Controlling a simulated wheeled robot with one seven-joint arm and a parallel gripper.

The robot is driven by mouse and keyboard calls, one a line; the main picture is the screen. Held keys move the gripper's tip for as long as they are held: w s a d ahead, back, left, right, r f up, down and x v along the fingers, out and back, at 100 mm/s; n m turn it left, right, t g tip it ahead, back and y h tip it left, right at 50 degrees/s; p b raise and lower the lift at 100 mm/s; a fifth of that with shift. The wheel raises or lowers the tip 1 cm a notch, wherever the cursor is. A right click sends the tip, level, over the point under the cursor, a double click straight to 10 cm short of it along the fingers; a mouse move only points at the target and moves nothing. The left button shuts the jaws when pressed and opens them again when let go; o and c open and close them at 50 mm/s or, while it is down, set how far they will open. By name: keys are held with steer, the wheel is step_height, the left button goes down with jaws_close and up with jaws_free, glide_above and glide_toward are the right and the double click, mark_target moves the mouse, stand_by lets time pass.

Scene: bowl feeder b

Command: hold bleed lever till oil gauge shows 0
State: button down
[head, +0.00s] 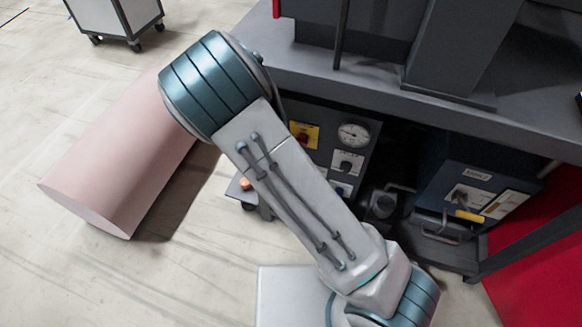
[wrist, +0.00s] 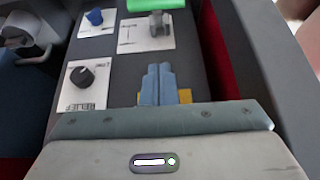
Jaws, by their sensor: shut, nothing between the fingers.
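In the wrist view my gripper (wrist: 158,72) is shut, its two blue-grey fingers side by side with nothing between them. It is over a dark control panel (wrist: 122,75), in front of a yellow plate (wrist: 185,96) that it mostly hides. A black knob (wrist: 82,76) on a white plate reading "RELIEF" lies to its left. A grey knob or lever (wrist: 156,22) is beyond the fingertips. In the head view a round white dial gauge (head: 353,134) is on the panel; its reading is too small to tell. I cannot tell which control is the bleed lever.
A blue knob (wrist: 95,17) sits at the panel's upper left. In the head view a red switch on a yellow plate (head: 304,135) is beside the gauge, under a grey bench (head: 420,105). A blue box (head: 478,190) stands right. A pink cylinder (head: 120,160) lies left.

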steer(key=b+x, duration=0.2)
steer(key=x, duration=0.4)
steer(key=shift+f, duration=0.15)
steer(key=shift+s+a+f+b, duration=0.25)
steer(key=shift+s+f+b, duration=0.05)
steer(key=shift+s, duration=0.25)
steer(key=shift+s+a+f+b, duration=0.25)
steer(key=shift+s+f, duration=0.1)
steer(key=shift+s, duration=0.2)
steer(key=shift+s+a+f, duration=0.1)
steer(key=shift+s+f, duration=0.2)
steer(key=shift+s, duration=0.15)
steer(key=shift+f, duration=0.1)
steer(key=shift+s+f, duration=0.15)
steer(key=shift+s, duration=0.05)
